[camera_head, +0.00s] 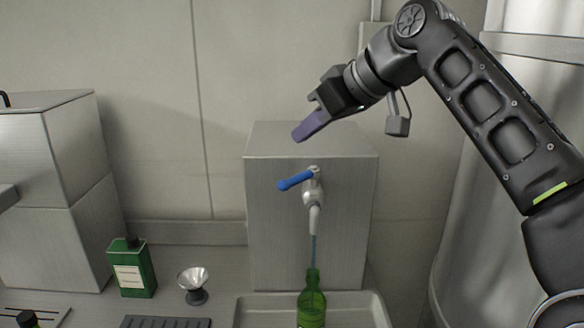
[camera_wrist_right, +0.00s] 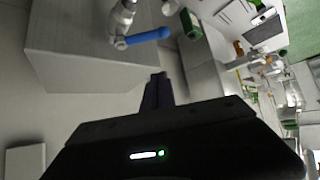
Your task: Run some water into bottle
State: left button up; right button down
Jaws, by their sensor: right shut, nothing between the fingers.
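A green glass bottle (camera_head: 312,300) stands upright in the tray under the tap (camera_head: 314,195), its lower end cut off by the picture edge. A thin blue stream of water (camera_head: 313,250) runs from the spout to the bottle's mouth. The tap's blue lever (camera_head: 296,181) points to the left; it also shows in the right wrist view (camera_wrist_right: 148,37). My right gripper (camera_head: 299,136) is shut and empty, above the lever and apart from it. Its fingers also show in the right wrist view (camera_wrist_right: 157,80). My left gripper is not in view.
The tap is on a grey metal box (camera_head: 270,220) against the wall. A shallow tray (camera_head: 262,302) lies below it. To the left are a small metal funnel (camera_head: 194,284), a green labelled container (camera_head: 133,268) and a dark slotted mat (camera_head: 165,322). A large steel vessel stands at right.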

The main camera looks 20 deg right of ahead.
aim_at(290, 179)
jog(key=w+f, duration=0.1)
jog(key=f, duration=0.1)
jog(key=w+a+f, duration=0.1)
jog(key=f, duration=0.2)
jog(key=w+a+f, duration=0.1)
jog(key=f, duration=0.2)
jog(key=shift+w, duration=0.2)
jog(key=shift+s, duration=0.15)
jog(key=shift+f, duration=0.15)
